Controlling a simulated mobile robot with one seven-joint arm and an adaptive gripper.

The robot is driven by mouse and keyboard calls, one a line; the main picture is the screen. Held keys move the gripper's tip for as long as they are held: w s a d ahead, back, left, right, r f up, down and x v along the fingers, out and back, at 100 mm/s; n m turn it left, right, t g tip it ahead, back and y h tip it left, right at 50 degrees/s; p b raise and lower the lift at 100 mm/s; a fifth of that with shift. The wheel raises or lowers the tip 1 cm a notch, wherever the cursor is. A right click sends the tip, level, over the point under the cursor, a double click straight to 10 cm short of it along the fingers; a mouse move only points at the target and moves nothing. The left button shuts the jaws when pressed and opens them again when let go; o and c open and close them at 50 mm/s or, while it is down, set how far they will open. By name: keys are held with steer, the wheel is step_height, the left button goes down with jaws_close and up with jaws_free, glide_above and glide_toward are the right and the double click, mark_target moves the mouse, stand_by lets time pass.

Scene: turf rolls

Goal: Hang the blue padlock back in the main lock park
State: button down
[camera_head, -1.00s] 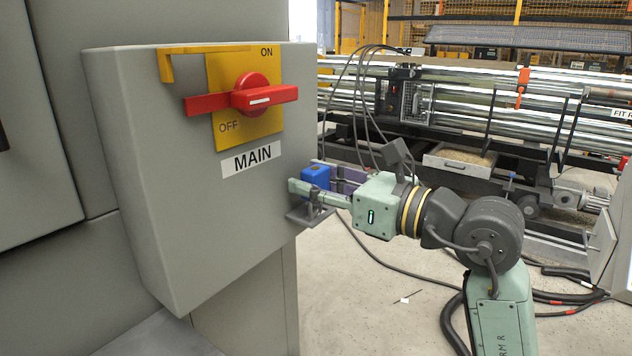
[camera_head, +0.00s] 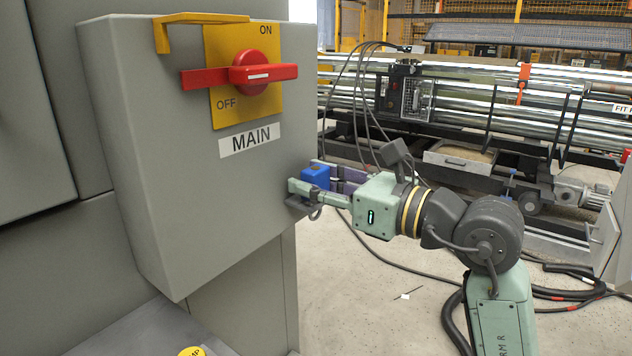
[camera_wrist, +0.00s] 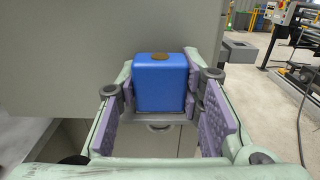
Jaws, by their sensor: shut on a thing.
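The blue padlock (camera_head: 316,177) is held between the fingers of my gripper (camera_head: 306,187), close to the right edge of the grey MAIN switch box (camera_head: 180,150). In the wrist view the padlock (camera_wrist: 160,85) fills the gap between the purple finger pads of my gripper (camera_wrist: 158,95). A grey curved part (camera_head: 314,211) shows below the fingers. A grey plate-like part (camera_wrist: 155,117) lies under the padlock in the wrist view. I cannot tell which of these belongs to the padlock's shackle or the lock park, or whether they touch.
The box carries a red rotary switch handle (camera_head: 240,75) on a yellow plate, and a yellow bracket (camera_head: 205,19) above. Cables (camera_head: 395,260) lie on the floor to the right. A pipe rack (camera_head: 450,95) stands behind. Open floor (camera_head: 355,310) lies below my arm.

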steer(key=c, duration=1)
jaws_free()
steer(key=shift+c, duration=0.2)
steer(key=shift+f, duration=0.1)
steer(key=v, duration=1.2)
steer(key=shift+d, duration=0.1)
